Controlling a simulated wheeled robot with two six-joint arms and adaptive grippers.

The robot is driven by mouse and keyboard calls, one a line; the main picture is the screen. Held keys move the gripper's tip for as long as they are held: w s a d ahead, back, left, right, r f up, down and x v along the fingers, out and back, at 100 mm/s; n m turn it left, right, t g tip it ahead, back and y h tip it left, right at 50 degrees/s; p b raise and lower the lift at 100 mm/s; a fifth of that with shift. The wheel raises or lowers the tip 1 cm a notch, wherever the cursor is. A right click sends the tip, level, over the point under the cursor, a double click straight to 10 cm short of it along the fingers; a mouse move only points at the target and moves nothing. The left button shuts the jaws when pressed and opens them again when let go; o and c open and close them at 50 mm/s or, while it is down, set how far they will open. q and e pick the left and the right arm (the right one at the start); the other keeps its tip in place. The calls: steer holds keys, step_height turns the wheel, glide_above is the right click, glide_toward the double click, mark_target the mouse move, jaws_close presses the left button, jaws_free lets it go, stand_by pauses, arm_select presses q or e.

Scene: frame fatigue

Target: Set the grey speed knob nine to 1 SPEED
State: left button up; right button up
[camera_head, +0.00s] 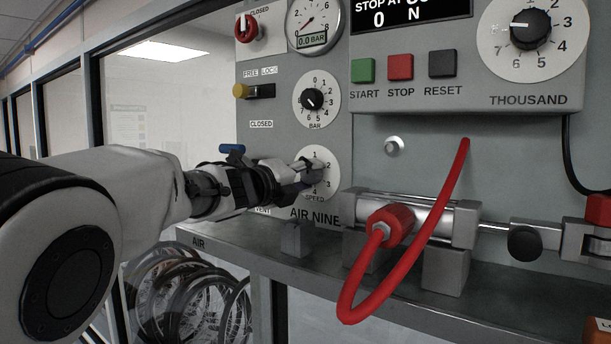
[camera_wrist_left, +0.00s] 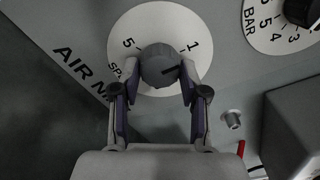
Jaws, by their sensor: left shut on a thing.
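The grey speed knob (camera_wrist_left: 158,64) sits at the centre of a white round dial, which also shows in the head view (camera_head: 307,160). My left gripper (camera_head: 308,173) reaches in from the left, its two fingers on either side of the knob; in the wrist view (camera_wrist_left: 160,82) they are shut on it. The dark pointer line on the knob points right and slightly up, close to the 1 and a little below it. The 5 shows at upper left of the dial. The fingers hide part of the dial's lower side. My right gripper is out of view.
Above the speed dial is a black BAR knob (camera_head: 312,99). A yellow-ended lock slide (camera_head: 243,91) and a red knob (camera_head: 246,28) are higher up. A red hose (camera_head: 431,231) and metal cylinder stand on the ledge to the right. A blue-handled valve (camera_head: 232,149) is near my wrist.

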arm_select(q)
steer(key=o, duration=1.1)
steer(key=shift+o, duration=0.2)
steer(key=v, duration=1.2)
steer(key=shift+w+f, duration=0.1)
